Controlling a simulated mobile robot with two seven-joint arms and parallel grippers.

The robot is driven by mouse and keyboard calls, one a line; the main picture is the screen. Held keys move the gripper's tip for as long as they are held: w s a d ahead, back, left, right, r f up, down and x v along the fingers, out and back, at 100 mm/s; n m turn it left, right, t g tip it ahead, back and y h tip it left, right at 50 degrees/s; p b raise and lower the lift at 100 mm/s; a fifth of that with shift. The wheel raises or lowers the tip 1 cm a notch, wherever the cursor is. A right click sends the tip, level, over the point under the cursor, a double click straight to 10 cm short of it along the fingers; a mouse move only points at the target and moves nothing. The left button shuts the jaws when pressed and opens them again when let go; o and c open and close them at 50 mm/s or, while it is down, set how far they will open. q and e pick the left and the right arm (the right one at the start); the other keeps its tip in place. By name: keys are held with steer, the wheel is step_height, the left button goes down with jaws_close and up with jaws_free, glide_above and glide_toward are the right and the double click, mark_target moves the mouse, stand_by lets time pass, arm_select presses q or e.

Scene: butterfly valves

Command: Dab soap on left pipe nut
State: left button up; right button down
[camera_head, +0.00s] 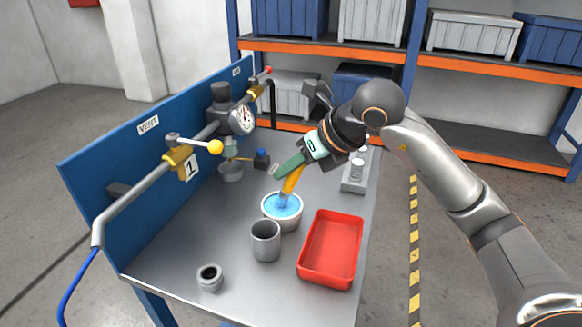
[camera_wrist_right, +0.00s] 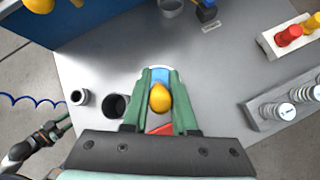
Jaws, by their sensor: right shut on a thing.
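My right gripper (camera_head: 278,171) is shut on the yellow handle of a brush (camera_head: 292,182). It also shows in the right wrist view (camera_wrist_right: 160,98), with the yellow handle end (camera_wrist_right: 160,98) between its green fingers. The brush's lower end is in a bowl of blue soap liquid (camera_head: 282,206), so its tip is hidden. The grey pipe (camera_head: 140,195) along the blue panel carries a brass valve body (camera_head: 180,160) tagged 1 at the left. I cannot make out a separate nut there. A dark arm end, seemingly my left gripper (camera_wrist_right: 52,130), shows at the right wrist view's left edge.
A red tray (camera_head: 332,248), a grey cup (camera_head: 265,241) and a small grey ring (camera_head: 210,278) stand near the bowl. A pressure gauge (camera_head: 242,120) is on the pipe. A grey holder (camera_head: 355,178) is at the table's right edge.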

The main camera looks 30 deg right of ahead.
steer(key=shift+r+p, duration=2.85)
steer(key=shift+r, duration=0.65)
